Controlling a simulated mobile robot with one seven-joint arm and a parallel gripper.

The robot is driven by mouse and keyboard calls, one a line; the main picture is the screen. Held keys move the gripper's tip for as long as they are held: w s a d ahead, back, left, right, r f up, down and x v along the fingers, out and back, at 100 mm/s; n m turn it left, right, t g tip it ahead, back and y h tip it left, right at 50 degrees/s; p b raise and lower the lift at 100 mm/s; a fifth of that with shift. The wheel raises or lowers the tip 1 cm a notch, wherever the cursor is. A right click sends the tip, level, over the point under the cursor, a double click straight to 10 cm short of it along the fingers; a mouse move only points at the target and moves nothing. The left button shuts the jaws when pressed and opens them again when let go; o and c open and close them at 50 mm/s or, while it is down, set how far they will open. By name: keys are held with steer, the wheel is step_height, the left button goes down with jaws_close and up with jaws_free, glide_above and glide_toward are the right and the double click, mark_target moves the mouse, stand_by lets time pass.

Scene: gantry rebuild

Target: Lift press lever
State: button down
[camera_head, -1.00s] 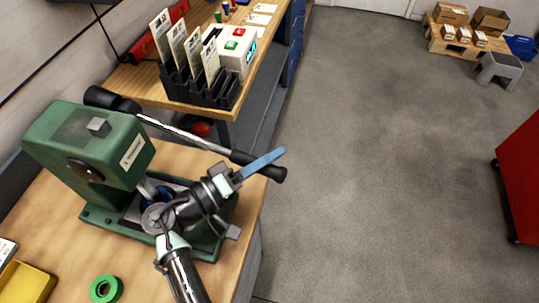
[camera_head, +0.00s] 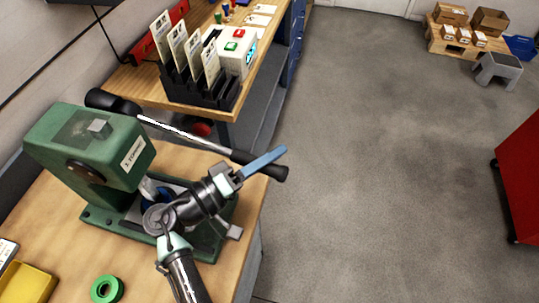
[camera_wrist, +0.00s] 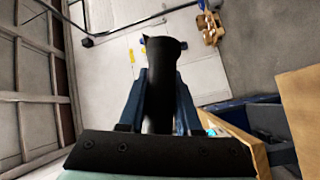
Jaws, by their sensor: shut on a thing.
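The green arbor press (camera_head: 100,150) stands on the wooden bench at the left in the head view. Its lever is a silver rod (camera_head: 185,133) sloping down to the right, with a black knob (camera_head: 105,100) at the upper left and a black grip (camera_head: 270,170) at the lower right. My gripper (camera_head: 262,164) is shut on this black grip, with one blue finger showing across it. In the wrist view the grip (camera_wrist: 161,80) lies between the two blue fingers. My wrist and arm hide part of the press base.
A green ring (camera_head: 106,289) and a yellow tray (camera_head: 28,284) lie at the bench's front left. Behind stand a black card rack (camera_head: 200,88) and a white button box (camera_head: 236,48). A red cabinet (camera_head: 520,180) stands at the right. The floor between is clear.

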step_height(320, 180, up, 11)
steer(key=d+n+t+h+p, duration=0.1)
steer(key=n+t+h+p, duration=0.1)
steer(key=n+p, duration=0.25)
steer(key=w+a+r+n+t+y+p, duration=0.2)
steer(key=a+r+n+t+y+p, duration=0.1)
steer(key=a+r+n+t, duration=0.2)
steer(key=w+a+r+n+t+y+p, duration=0.2)
steer(key=a+r+n+t, duration=0.4)
steer(key=a+r+n, duration=0.3)
steer(key=shift+w+a+r+n+t+y+p, duration=0.3)
steer(key=shift+r+n+y+p, duration=0.5)
steer(key=shift+r+n, duration=2.2)
step_height(320, 180, up, 2)
steer(key=shift+s+a+r+m, duration=0.1)
steer(key=shift+a+m, duration=0.05)
steer(key=shift+m, duration=0.9)
steer(key=c, duration=0.6)
jaws_free()
steer(key=shift+a, duration=0.1)
steer(key=shift+f, duration=0.2)
